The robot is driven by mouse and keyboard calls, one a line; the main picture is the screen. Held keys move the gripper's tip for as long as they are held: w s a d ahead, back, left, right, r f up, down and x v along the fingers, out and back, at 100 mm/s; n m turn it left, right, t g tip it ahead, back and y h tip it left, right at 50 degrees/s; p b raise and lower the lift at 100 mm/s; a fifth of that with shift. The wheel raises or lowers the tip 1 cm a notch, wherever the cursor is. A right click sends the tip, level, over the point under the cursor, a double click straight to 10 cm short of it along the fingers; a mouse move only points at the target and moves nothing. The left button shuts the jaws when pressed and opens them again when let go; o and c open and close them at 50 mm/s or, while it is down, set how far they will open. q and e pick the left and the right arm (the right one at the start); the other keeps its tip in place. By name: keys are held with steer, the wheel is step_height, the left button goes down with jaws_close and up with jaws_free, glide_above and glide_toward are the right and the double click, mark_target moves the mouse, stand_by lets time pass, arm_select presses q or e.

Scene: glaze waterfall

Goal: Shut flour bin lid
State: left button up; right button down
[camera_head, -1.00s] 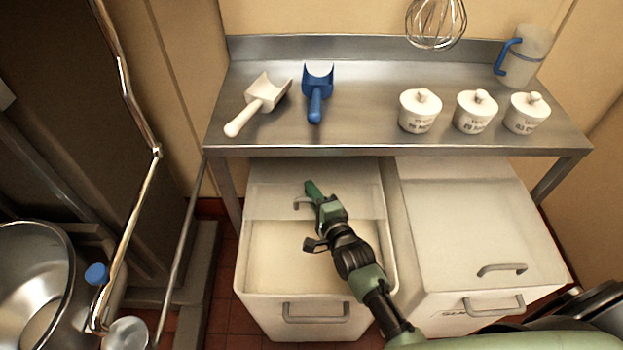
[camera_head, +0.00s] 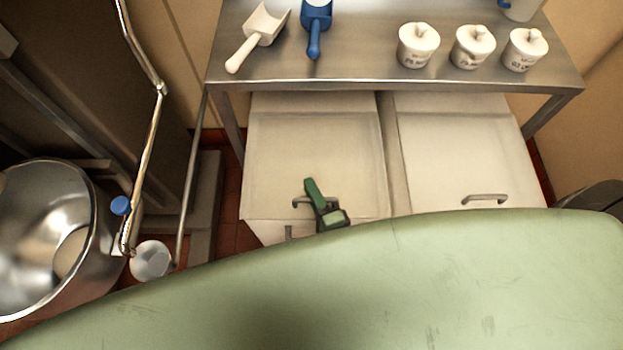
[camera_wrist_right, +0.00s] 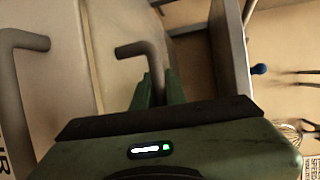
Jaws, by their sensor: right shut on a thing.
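The flour bin (camera_head: 265,230) is the left of two white bins under the steel table. Its pale lid (camera_head: 310,150) lies over the top, and no flour shows. Near the lid's front edge is a grey bar handle (camera_head: 300,201). My right gripper (camera_head: 313,190) is shut on this handle. The wrist view also shows the handle (camera_wrist_right: 143,49) running down between the green fingers (camera_wrist_right: 156,88). My left gripper is not in view.
A second lidded bin (camera_head: 460,150) stands close on the right. The steel table (camera_head: 360,60) above holds a white scoop (camera_head: 258,36), a blue scoop (camera_head: 315,25) and lidded pots (camera_head: 418,45). A large metal bowl (camera_head: 40,240) stands at left.

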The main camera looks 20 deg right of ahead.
steer(key=shift+s+f, duration=0.1)
steer(key=shift+s, duration=0.05)
steer(key=c, duration=1.7)
jaws_free()
steer(key=shift+s, duration=0.1)
steer(key=b+v, duration=0.1)
steer(key=v, duration=0.6)
steer(key=shift+s, duration=0.3)
